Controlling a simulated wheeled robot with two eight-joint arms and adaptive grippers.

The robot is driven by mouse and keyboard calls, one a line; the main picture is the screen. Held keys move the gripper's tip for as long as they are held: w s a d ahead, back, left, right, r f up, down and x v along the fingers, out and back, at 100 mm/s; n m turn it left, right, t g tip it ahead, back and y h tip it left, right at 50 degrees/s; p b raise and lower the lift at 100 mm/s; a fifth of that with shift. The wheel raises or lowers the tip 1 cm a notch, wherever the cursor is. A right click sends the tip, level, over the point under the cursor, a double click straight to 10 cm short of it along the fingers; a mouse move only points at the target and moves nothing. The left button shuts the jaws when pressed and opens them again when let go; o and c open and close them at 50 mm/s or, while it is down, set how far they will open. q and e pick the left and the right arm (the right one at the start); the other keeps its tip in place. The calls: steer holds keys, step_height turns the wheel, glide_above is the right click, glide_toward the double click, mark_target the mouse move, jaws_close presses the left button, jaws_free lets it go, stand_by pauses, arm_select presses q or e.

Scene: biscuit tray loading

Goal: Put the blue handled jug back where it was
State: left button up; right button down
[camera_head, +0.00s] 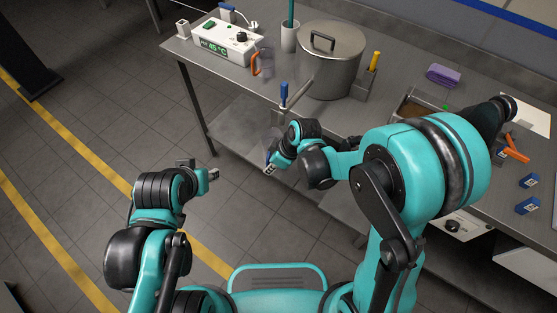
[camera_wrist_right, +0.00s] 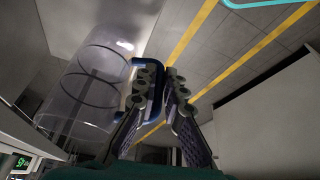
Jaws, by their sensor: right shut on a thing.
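My right gripper (camera_head: 271,168) is shut on the handle of a clear jug in front of the table. In the right wrist view the jug (camera_wrist_right: 97,78) is see-through, with dark rings around it, and its blue handle (camera_wrist_right: 157,78) is between the fingers (camera_wrist_right: 162,92). In the head view the jug is hard to make out beside my gripper, partly hidden. My left gripper (camera_head: 211,174) is off the table at the left, apart from everything; its fingers are too small to read.
On the steel table (camera_head: 215,75) stand a white heater box (camera_head: 228,42) reading 45 °C, a clear jug with orange handle (camera_head: 262,63), a large lidded pot (camera_head: 330,65) and a blue-handled tool (camera_head: 284,93) near the front edge. A purple cloth (camera_head: 443,75) lies further right.

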steer(key=w+d, duration=0.2)
steer(key=w, duration=0.1)
steer(key=shift+d+b, duration=0.1)
steer(key=shift+b, duration=0.3)
steer(key=shift+w+d+f+b, duration=0.15)
steer(key=shift+f+b, duration=0.15)
steer(key=shift+f, duration=0.15)
steer(key=shift+w+d+f+b, duration=0.15)
steer(key=shift+f+b, duration=0.1)
steer(key=shift+f, duration=0.15)
steer(key=shift+a+r, duration=0.15)
steer(key=shift+f, duration=0.2)
steer(key=c, duration=1.6)
jaws_free()
